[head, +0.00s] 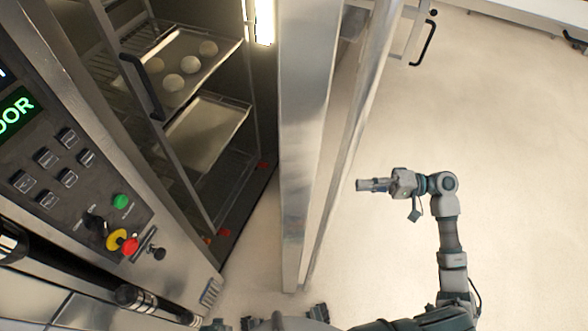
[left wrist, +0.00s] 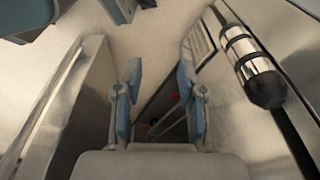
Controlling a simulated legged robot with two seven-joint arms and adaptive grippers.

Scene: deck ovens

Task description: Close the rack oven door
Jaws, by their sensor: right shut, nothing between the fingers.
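The rack oven door (head: 303,140) stands open as a tall steel panel in the middle of the head view. The oven opening to its left shows a rack (head: 181,185) with trays inside. My right gripper (head: 360,185) is shut and empty, to the right of the door and apart from it. My left gripper (head: 285,318) is at the bottom edge of the head view, partly cut off, below the door's near end. In the left wrist view its two fingers (left wrist: 157,105) are spread with nothing held between them. A steel panel (left wrist: 70,115) stands left of them.
The control panel (head: 70,160) with buttons and a green display is at the left. A dark bar with silver bands (head: 135,298) runs below it; a similar banded bar (left wrist: 252,68) shows in the left wrist view. Pale floor (head: 510,160) at the right is clear.

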